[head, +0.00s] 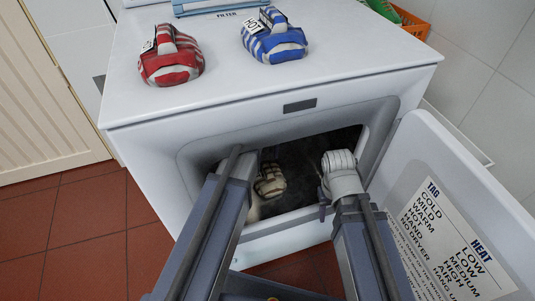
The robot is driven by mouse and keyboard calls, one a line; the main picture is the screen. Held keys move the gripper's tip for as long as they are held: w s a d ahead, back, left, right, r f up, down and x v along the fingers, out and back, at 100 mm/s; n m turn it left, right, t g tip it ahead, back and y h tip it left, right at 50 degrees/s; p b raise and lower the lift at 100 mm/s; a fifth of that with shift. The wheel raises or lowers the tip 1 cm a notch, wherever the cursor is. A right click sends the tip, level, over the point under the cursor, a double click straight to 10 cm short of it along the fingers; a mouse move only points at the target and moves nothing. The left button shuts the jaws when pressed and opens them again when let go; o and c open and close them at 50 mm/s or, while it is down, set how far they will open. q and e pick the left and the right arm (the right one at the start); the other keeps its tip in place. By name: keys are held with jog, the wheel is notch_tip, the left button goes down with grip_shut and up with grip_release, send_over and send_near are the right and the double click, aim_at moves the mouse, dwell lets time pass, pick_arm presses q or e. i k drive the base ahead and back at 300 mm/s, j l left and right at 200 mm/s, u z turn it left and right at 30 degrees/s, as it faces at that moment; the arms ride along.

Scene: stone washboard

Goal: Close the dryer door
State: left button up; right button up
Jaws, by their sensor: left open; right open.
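The dryer (270,95) is a white box with a dark opening in its front. Its door (470,190) stands wide open at the right, with a printed tag and heat chart on its inner face. A beige and dark striped bundle (269,181) lies inside the opening. My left gripper (254,204) is at the left of the opening, mostly hidden behind my own arm. My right gripper (325,190) is at the right of the opening, near the door's hinge side, its fingers hard to make out. Both are open, and neither visibly touches the door.
A red striped bundle (171,60) and a blue striped bundle (275,40) with a HOT tag sit on the dryer top. A blue filter part (220,6) is behind them. An orange crate (412,24) is at the back right. Red tiled floor (90,225) is clear at left.

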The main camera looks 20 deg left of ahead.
aim_at(459, 234)
jog(key=k, duration=1)
